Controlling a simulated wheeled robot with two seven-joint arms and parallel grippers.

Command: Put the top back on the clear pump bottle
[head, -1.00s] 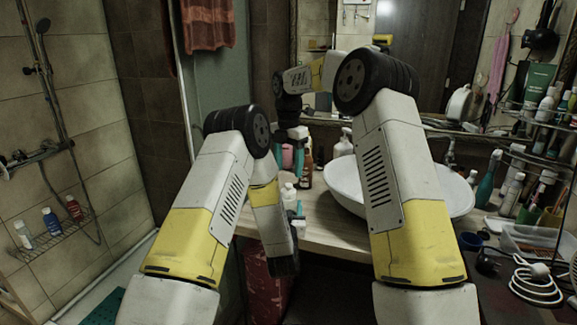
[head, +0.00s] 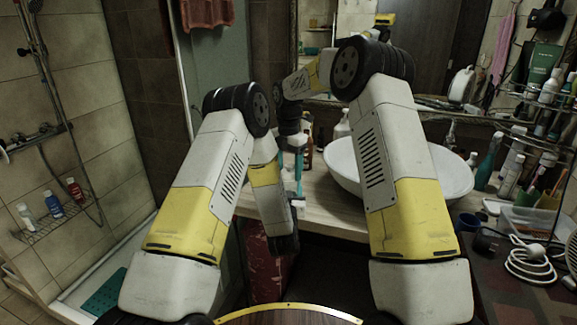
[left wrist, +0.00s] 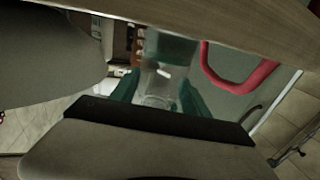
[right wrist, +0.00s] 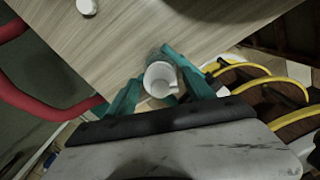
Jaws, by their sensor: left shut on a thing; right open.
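The clear bottle (left wrist: 153,92) shows in the left wrist view between the teal fingers of my left gripper (left wrist: 158,88), which is shut on it. A white round top with a short spout (right wrist: 160,78) shows in the right wrist view. My right gripper (right wrist: 158,72) is open, with one teal finger on each side of the top. In the head view my right gripper (head: 298,180) points down close above my left gripper, by the counter's front edge. I cannot tell whether the top sits on the bottle.
The wooden counter (head: 325,215) carries the white basin (head: 345,185). A brown bottle (head: 309,155) and a white pump bottle (head: 342,125) stand behind. A small white-capped item (right wrist: 87,6) stands on the counter. Toiletries and a wire rack (head: 530,140) crowd the right.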

